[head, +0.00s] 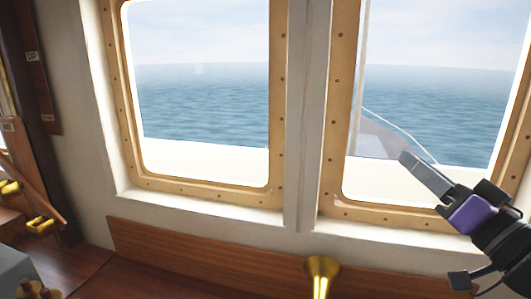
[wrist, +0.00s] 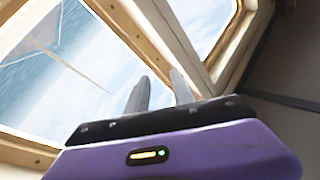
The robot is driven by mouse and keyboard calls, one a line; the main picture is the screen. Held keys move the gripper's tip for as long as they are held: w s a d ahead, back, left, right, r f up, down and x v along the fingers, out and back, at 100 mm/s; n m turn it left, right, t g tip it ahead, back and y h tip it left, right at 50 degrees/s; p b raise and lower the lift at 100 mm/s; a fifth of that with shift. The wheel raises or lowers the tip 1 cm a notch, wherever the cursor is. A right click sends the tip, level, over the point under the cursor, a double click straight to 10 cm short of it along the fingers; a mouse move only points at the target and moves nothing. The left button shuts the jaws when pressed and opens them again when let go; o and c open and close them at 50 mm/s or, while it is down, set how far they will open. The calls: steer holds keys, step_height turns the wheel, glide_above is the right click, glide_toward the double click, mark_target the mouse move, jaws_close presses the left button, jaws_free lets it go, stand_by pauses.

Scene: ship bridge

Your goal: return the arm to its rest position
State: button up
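My gripper (head: 408,158) is raised at the right of the head view, in front of the right window. Its purple-and-black body points up and to the left, and its grey fingers overlap in this view. The wrist view also shows my gripper (wrist: 160,78), with two fingers standing apart and a gap between them. Nothing is held between them. The fingers point toward the window frames and appear clear of them. Most of my arm is out of view.
Two wood-framed windows, left (head: 200,194) and right (head: 335,140), look out on the sea. Below them is a wooden ledge panel (head: 200,246) with a brass funnel-shaped piece (head: 322,272) before it. Brass fittings (head: 40,226) and a grey box (head: 14,268) stand at the lower left.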

steer(key=s+d+f+m+t+h+b, duration=0.2)
steer(key=s+f+m+h, duration=0.6)
steer(key=s+f+h, duration=0.65)
steer(key=s+a+f+n+g+y+b, duration=0.1)
steer(key=s+a+f+n+g+y, duration=0.2)
steer(key=s+f, duration=0.9)
steer(key=s+a+f+n+g+y+b, duration=0.2)
steer(key=s+a+f+n+g+y, duration=0.2)
steer(key=s+f, duration=0.9)
steer(key=shift+s+a+f+n+y, duration=0.25)
steer(key=shift+a+n+y, duration=0.35)
steer(key=shift+n, duration=0.6)
steer(key=shift+r, duration=0.1)
